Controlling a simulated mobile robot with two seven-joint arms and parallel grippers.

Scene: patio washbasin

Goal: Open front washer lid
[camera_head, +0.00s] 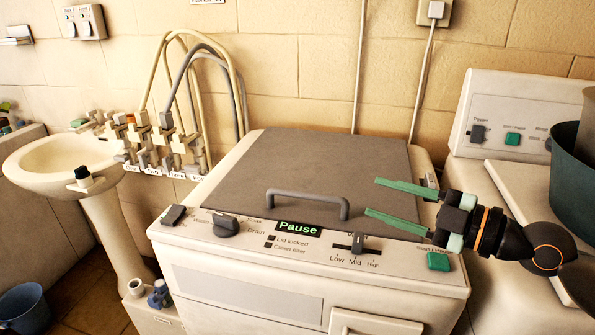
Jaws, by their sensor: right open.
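The front washer has a flat grey lid (315,165) on top, lying shut. A grey bar handle (308,202) stands on the lid near its front edge. The control panel in front shows a lit "Pause" display (298,228), a dial (226,225), a slider (358,242) and a green button (438,262). My right gripper (372,197) reaches in from the right with its green fingers spread apart and nothing between them. Its fingertips are to the right of the handle, apart from it in the picture. My left gripper is not in view.
A second white machine with its own panel (512,135) stands at right, with a dark green tub (572,175) on it. A washbasin (65,165), taps and hoses (165,140) are at left. A blue bucket (22,305) is on the floor.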

